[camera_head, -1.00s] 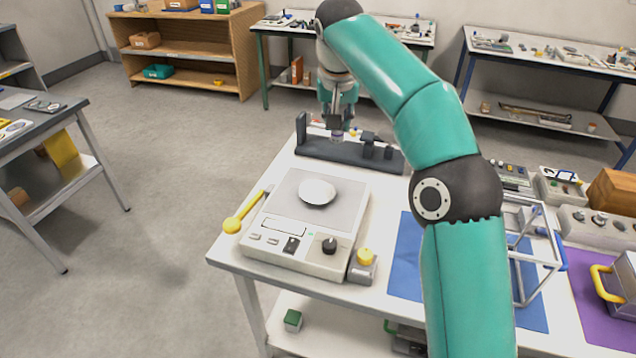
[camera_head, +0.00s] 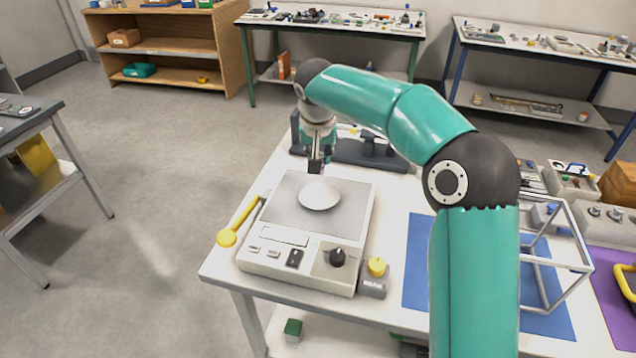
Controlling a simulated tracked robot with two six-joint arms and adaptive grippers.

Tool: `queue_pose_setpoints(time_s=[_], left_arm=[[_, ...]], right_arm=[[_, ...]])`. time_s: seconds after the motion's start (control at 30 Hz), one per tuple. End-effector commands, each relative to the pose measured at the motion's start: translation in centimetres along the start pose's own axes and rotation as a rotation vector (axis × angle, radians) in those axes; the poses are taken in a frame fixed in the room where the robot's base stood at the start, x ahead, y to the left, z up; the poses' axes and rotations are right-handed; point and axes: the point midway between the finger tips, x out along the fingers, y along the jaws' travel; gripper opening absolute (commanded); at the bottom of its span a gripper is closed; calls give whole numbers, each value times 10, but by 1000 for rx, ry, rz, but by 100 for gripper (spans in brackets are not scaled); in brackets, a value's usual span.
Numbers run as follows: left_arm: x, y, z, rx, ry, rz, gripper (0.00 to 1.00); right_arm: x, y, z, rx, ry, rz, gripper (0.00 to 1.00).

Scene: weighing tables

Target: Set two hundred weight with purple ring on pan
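The balance (camera_head: 300,262) stands on the near table with its round pale pan (camera_head: 319,196) on top, and the pan looks bare. My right gripper (camera_head: 316,168) comes in from the right and points down just above the pan's back edge. Its dark fingers are close together around a small weight, which is mostly hidden; its purple ring cannot be made out now. The dark weight rack (camera_head: 365,155) stands behind the balance, partly hidden by my arm. My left gripper is not in view.
A yellow-ended tool (camera_head: 229,238) lies left of the balance and a small yellow-knobbed block (camera_head: 374,277) stands at its front right. A white wire frame (camera_head: 553,255) stands on a blue mat (camera_head: 416,270). The space above the pan's front is free.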

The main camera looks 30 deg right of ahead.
Motion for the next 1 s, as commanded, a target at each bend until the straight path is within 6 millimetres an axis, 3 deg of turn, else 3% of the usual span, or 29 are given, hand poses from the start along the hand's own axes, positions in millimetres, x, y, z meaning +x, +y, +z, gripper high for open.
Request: queue_pose_setpoints(time_s=[0.53,0.93,0.97,1.0], left_arm=[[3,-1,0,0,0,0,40],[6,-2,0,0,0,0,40],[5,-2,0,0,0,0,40],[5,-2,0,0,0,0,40]], right_arm=[[58,1,24,1,-1,2,0],[66,1,27,2,1,1,0],[66,1,27,1,-1,1,27],[65,1,27,1,-1,1,34]])
